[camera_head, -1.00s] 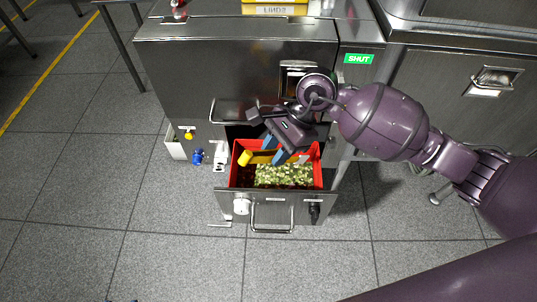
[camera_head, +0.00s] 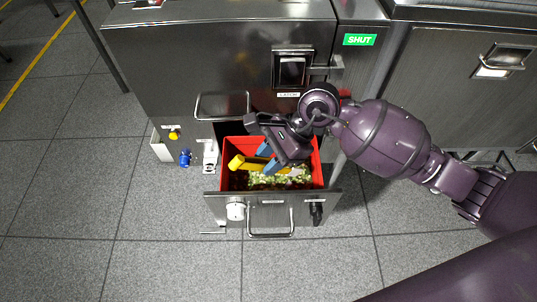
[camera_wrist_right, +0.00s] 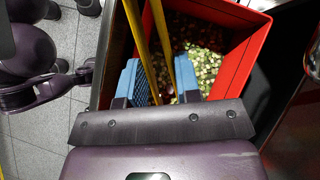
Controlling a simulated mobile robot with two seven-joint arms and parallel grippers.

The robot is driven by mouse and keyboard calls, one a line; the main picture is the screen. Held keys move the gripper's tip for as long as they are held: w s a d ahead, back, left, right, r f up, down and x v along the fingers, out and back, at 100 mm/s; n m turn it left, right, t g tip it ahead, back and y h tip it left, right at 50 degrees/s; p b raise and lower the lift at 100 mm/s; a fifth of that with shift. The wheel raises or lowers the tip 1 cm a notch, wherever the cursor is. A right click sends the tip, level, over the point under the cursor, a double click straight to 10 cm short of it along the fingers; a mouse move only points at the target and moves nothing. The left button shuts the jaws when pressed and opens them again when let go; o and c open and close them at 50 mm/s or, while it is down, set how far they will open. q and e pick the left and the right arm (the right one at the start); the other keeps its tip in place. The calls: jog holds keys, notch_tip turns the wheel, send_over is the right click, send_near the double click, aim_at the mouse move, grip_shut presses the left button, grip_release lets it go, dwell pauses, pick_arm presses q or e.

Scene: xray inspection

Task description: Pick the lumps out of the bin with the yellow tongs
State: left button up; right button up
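A red bin (camera_head: 316,172) sits in a pulled-out steel drawer. It holds a bed of small yellow-green lumps (camera_head: 262,182), which also shows in the right wrist view (camera_wrist_right: 207,42). My right gripper (camera_head: 270,158) is over the bin, its blue fingers pointing down into it. The fingers are closed on the yellow tongs (camera_head: 238,162). In the right wrist view, the two yellow arms of the tongs (camera_wrist_right: 163,38) run between the blue fingers. The gripper hides part of the tongs, and I cannot tell whether their tips touch the lumps. My left gripper is not in view.
The drawer front has a bar handle (camera_head: 271,229), a white knob (camera_head: 235,211) and a black fitting (camera_head: 317,211). The steel cabinet (camera_head: 190,65) with a green SHUT sign (camera_head: 359,40) rises behind. A blue fitting (camera_head: 185,157) is left of the drawer. The floor in front is clear.

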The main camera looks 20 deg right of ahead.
pick_arm(q)
jog(key=b, duration=0.2)
jog(key=w+t+b, duration=0.1)
jog(key=b, duration=0.1)
jog(key=shift+f, duration=0.25)
pick_arm(e)
notch_tip(320, 180, down, 9)
dwell(0.4)
pick_arm(q)
jog(key=shift+s, duration=0.1)
pick_arm(e)
jog(key=shift+f, duration=0.1)
jog(key=shift+c, duration=0.4)
